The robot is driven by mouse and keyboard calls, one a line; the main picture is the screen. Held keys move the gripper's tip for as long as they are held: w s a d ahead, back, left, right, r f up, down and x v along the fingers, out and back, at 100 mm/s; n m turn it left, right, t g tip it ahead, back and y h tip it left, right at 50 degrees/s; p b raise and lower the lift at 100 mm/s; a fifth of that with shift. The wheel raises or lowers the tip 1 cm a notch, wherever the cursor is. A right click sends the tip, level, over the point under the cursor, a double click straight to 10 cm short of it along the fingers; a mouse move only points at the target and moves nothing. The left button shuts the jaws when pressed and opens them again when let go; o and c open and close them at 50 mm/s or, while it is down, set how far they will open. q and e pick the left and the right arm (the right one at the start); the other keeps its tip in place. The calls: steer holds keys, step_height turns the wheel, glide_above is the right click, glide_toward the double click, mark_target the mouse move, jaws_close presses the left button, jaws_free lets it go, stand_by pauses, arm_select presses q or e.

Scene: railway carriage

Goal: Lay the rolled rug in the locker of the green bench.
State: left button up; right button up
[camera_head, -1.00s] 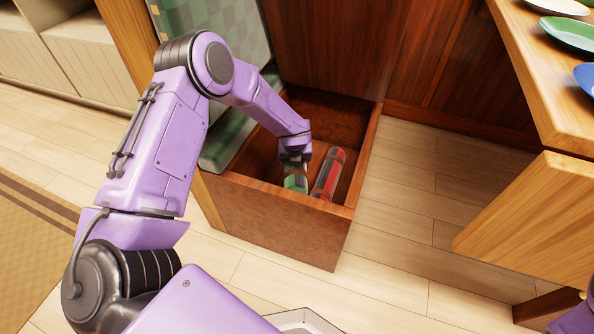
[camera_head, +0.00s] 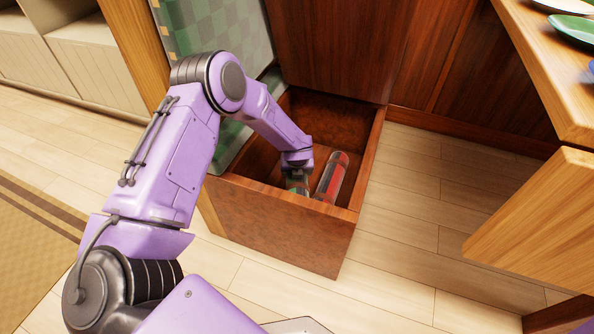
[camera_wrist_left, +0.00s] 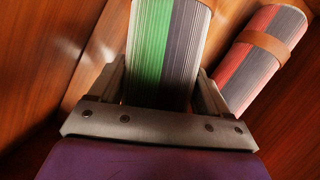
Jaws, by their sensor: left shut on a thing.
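My left gripper (camera_head: 297,172) reaches down into the open locker (camera_head: 285,224) of the green bench (camera_head: 229,143). It is shut on a rolled rug (camera_head: 297,186) with green, grey and dark stripes, close behind the locker's front wall. In the left wrist view the striped roll (camera_wrist_left: 165,45) lies between the two fingers (camera_wrist_left: 161,88). Its lower end is hidden by the gripper, and I cannot tell whether it touches the locker floor. My right gripper is not in view.
A red and grey roll (camera_head: 332,177) with a tan strap lies in the locker, right of the held rug. A raised wooden panel (camera_head: 340,45) stands behind the locker. A table (camera_head: 550,70) with plates is at the right. Floor right of the locker is clear.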

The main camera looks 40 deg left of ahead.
arm_select(q)
steer(key=o, duration=1.3)
steer(key=shift+o, duration=0.2)
steer(key=shift+r+p, duration=0.3)
steer(key=shift+r, duration=0.05)
steer(key=shift+r+p, duration=0.75)
steer(key=p+v, duration=0.3)
steer(key=v, duration=0.8)
steer(key=shift+s+d+p, duration=0.15)
steer(key=shift+d+p, duration=0.05)
steer(key=shift+p, duration=0.2)
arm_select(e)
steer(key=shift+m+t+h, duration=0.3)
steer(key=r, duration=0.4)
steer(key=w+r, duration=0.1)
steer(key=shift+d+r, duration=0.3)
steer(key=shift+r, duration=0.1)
